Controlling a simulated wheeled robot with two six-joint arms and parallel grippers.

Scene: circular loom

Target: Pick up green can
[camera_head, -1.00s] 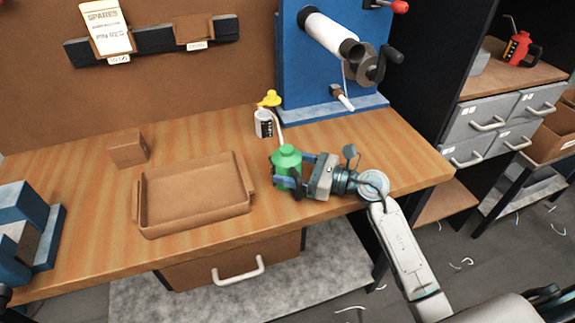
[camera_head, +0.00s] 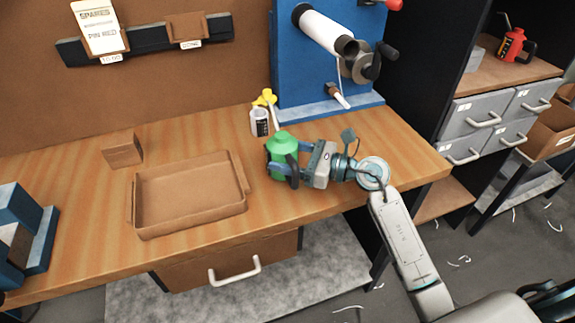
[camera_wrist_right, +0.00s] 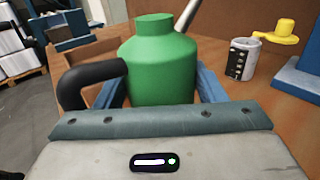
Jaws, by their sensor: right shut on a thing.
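The green can (camera_head: 281,147) stands upright at the front right part of the wooden workbench, right of the tray. It has a black handle and a pale spout; its green body (camera_wrist_right: 160,62) fills the middle of the right wrist view, with the handle on the left. My right gripper (camera_head: 287,165) reaches in from the right and is shut on the can, with blue fingers on both sides of its body. The can's lower part is hidden behind the gripper. I cannot tell whether its base touches the bench. My left gripper is not in view.
A brown tray (camera_head: 191,232) and a small wooden block (camera_head: 122,150) are on the bench (camera_head: 400,160). A white cup with a yellow-topped item (camera_head: 260,121) stands just behind the can. A blue panel with a roller (camera_head: 325,30) rises at the back. A red can (camera_head: 513,45) sits on the right shelf.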

